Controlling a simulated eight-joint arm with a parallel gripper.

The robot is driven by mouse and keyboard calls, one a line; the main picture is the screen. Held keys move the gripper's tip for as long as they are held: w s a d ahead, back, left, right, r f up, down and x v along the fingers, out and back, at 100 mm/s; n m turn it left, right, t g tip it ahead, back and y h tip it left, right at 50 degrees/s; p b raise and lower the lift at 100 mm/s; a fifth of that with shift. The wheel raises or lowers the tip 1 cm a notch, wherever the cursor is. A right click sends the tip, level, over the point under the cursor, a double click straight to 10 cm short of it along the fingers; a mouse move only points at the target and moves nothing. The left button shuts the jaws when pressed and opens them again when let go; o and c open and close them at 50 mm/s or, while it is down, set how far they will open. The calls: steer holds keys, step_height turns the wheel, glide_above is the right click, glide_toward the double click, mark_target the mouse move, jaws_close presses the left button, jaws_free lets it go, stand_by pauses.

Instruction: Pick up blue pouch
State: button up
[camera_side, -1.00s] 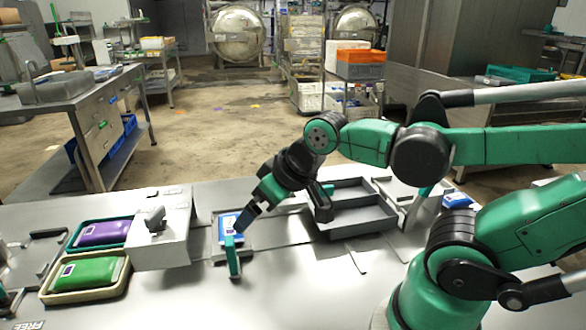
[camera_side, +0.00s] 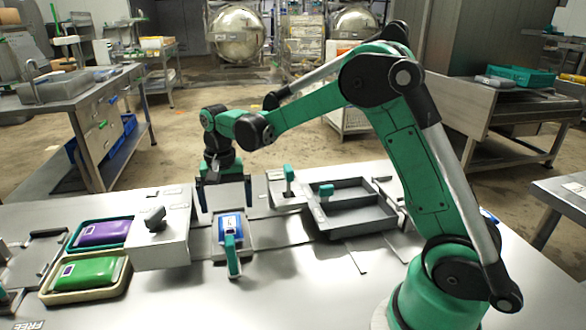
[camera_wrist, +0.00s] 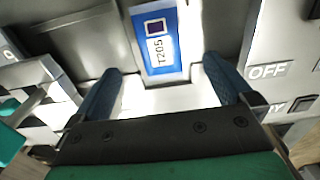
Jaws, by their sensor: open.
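In the wrist view the blue pouch (camera_wrist: 158,42) shows a purple square and the marking T205. My gripper (camera_side: 224,196) points down just behind and above the pouch in the side view. Its fingers are spread, with nothing held between them. In the wrist view the open fingers of my gripper (camera_wrist: 163,70) stand to either side of the pouch's near end. Contact cannot be made out.
A purple pouch (camera_side: 103,233) and a green pouch (camera_side: 87,273) lie in trays at the left. A grey box with a dark knob (camera_side: 160,250) stands close left of the blue pouch. A grey divided tray (camera_side: 352,225) is at the right. The front table is mostly clear.

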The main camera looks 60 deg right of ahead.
mark_target(229, 222)
steer(key=shift+f, duration=2.75)
steer(key=c, duration=1.3)
steer(key=shift+c, duration=0.2)
steer(key=shift+r, duration=0.2)
